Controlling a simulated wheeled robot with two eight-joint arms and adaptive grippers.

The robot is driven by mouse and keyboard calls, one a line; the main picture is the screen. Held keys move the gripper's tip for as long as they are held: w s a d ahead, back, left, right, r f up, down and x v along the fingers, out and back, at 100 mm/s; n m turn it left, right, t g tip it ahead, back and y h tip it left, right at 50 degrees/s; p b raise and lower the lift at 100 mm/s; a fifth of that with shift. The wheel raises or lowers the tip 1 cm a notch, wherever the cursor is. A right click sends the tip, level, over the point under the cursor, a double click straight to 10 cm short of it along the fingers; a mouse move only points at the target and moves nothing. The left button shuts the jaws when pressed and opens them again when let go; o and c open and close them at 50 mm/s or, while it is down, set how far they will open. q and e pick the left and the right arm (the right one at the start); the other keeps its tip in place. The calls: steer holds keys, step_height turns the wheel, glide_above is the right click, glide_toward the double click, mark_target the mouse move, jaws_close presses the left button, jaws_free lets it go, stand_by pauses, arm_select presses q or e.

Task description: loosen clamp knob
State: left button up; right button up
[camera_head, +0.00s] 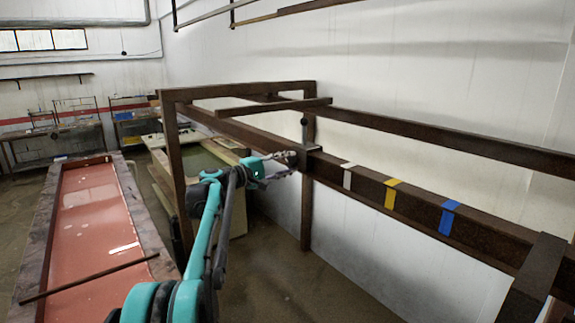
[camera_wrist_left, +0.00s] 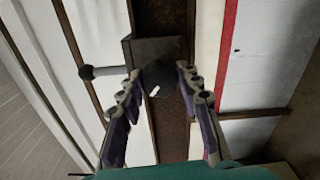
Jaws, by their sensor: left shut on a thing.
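The clamp (camera_head: 307,151) is a dark block on the brown rack rail (camera_head: 420,207), and a short rod with a ball end (camera_head: 304,122) stands up from it. In the left wrist view the clamp body (camera_wrist_left: 150,47) lies across the rail, with the rod's ball (camera_wrist_left: 87,72) out to the left. The dark round clamp knob (camera_wrist_left: 160,80) faces the wrist camera. My left gripper (camera_head: 290,160) is at the knob, its fingertips (camera_wrist_left: 159,76) on either side and shut on it. My right gripper is not in view.
White, yellow (camera_head: 391,194) and blue (camera_head: 449,217) tape bands mark the rail right of the clamp. A brown upright frame (camera_head: 172,150) stands left of my gripper. A long red-topped table (camera_head: 88,220) is at the left. The floor below the rail is open.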

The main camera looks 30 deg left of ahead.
arm_select(q)
steer(key=shift+n, duration=0.6)
steer(key=o, duration=1.2)
steer(key=shift+c, duration=0.2)
steer(key=shift+a, duration=0.1)
steer(key=v, duration=1.2)
steer(key=shift+f, duration=0.1)
